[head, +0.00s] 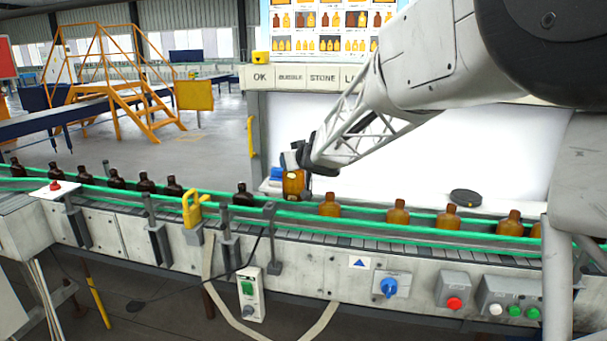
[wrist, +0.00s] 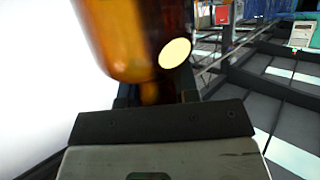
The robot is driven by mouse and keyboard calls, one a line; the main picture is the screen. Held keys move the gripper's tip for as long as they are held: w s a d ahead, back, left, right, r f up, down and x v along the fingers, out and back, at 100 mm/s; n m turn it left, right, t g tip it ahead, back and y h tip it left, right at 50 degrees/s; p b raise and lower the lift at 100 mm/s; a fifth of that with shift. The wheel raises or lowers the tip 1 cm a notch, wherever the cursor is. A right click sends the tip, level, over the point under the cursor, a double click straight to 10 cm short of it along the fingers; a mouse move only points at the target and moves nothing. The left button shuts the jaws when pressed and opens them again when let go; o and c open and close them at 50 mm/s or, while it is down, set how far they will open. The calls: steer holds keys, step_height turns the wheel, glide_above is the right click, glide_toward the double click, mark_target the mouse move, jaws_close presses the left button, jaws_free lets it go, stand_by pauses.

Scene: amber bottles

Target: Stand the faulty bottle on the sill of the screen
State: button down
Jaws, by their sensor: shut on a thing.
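An amber bottle (head: 293,185) is held in my gripper (head: 296,163) in front of the left part of the bright white screen (head: 400,155). The bottle fills the top of the wrist view (wrist: 130,40), with a pale round spot (wrist: 174,53) on its side. My gripper's dark jaws (wrist: 155,98) are shut on it. In the head view the bottle looks roughly upright, just above the far green rail. I cannot tell whether its base touches anything. The screen's sill is partly hidden behind the bottle and the conveyor.
Several amber bottles (head: 397,212) stand on the conveyor to the right, and several darker ones (head: 145,183) to the left. Green rails (head: 330,220) line the belt. A dark round disc (head: 465,197) lies by the screen's foot. A blue object (head: 277,173) is just left of the held bottle.

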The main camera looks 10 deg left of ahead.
steer(key=r+v, duration=0.1)
steer(key=v, duration=0.7)
steer(key=shift+w+a+r, duration=0.15)
steer(key=shift+w+r, duration=0.05)
steer(key=shift+w, duration=0.1)
steer(key=w+f, duration=0.3)
steer(key=w, duration=1.6)
steer(key=shift+w, duration=0.2)
stand_by(0.4)
steer(key=shift+w+f, duration=0.2)
steer(key=shift+f, duration=1.75)
steer(key=shift+f, duration=0.15)
